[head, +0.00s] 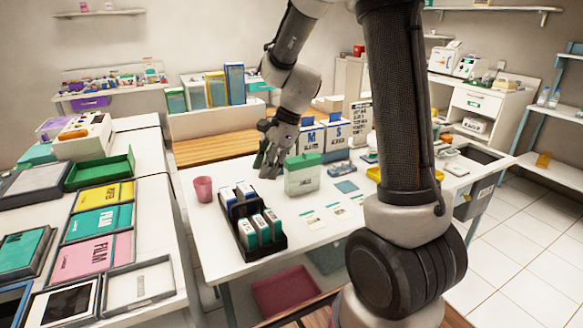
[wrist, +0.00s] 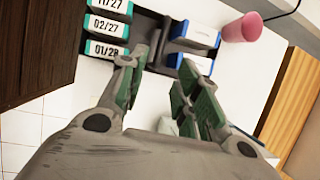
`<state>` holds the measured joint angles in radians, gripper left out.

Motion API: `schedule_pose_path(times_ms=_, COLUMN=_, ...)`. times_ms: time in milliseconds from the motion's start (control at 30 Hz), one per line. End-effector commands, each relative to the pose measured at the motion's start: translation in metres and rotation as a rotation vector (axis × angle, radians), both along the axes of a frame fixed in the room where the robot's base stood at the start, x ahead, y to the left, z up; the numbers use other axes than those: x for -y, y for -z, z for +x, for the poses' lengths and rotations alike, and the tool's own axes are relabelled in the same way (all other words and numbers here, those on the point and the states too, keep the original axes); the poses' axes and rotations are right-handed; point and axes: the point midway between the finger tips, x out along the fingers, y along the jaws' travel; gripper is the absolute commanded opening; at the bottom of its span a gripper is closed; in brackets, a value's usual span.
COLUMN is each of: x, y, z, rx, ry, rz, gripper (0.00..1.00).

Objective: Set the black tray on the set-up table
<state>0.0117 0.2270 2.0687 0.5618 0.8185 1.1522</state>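The black tray (head: 263,253) stands upright on a white table (head: 330,232) in the head view. It has a raised black divider and holds several small boxes with green, white and blue faces. My gripper (head: 268,172) is above the table, just behind the tray, pointing down. In the wrist view my gripper (wrist: 163,78) is open, its green-padded fingers apart with nothing held between them. The black tray (wrist: 152,30) shows beyond the fingertips, with dated boxes left and blue-white boxes right. I see no contact; part of the tray is cut off there.
A pink cup (head: 203,189) stands left of the tray; it shows in the wrist view (wrist: 243,27). A green-lidded container (head: 302,178) is to the right. A left counter carries film boxes (head: 92,258) and a green tray (head: 100,169). A red bin (head: 285,292) is below the table.

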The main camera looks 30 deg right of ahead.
Motion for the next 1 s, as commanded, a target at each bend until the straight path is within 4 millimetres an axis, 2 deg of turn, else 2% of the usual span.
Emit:
schedule_pose_path(times_ms=133, x=0.005, y=-0.018, z=-0.014, rx=0.050, ry=-0.085, rz=-0.029, gripper=0.33)
schedule_pose_path(times_ms=233, x=0.015, y=-0.048, z=-0.041, rx=0.145, ry=-0.256, rz=-0.094, gripper=0.33)
schedule_pose_path(times_ms=400, x=0.042, y=-0.100, z=-0.116, rx=0.337, ry=-0.681, rz=-0.279, gripper=0.33)
schedule_pose_path(times_ms=500, x=0.059, y=-0.118, z=-0.159, rx=0.421, ry=-0.926, rz=-0.403, gripper=0.33)
schedule_pose_path(times_ms=600, x=0.075, y=-0.126, z=-0.196, rx=0.476, ry=-1.137, rz=-0.516, gripper=0.33)
schedule_pose_path(times_ms=700, x=0.087, y=-0.130, z=-0.222, rx=0.502, ry=-1.292, rz=-0.604, gripper=0.33)
schedule_pose_path(times_ms=833, x=0.095, y=-0.130, z=-0.239, rx=0.514, ry=-1.407, rz=-0.669, gripper=0.33)
schedule_pose_path(times_ms=1000, x=0.098, y=-0.130, z=-0.243, rx=0.514, ry=-1.441, rz=-0.687, gripper=0.33)
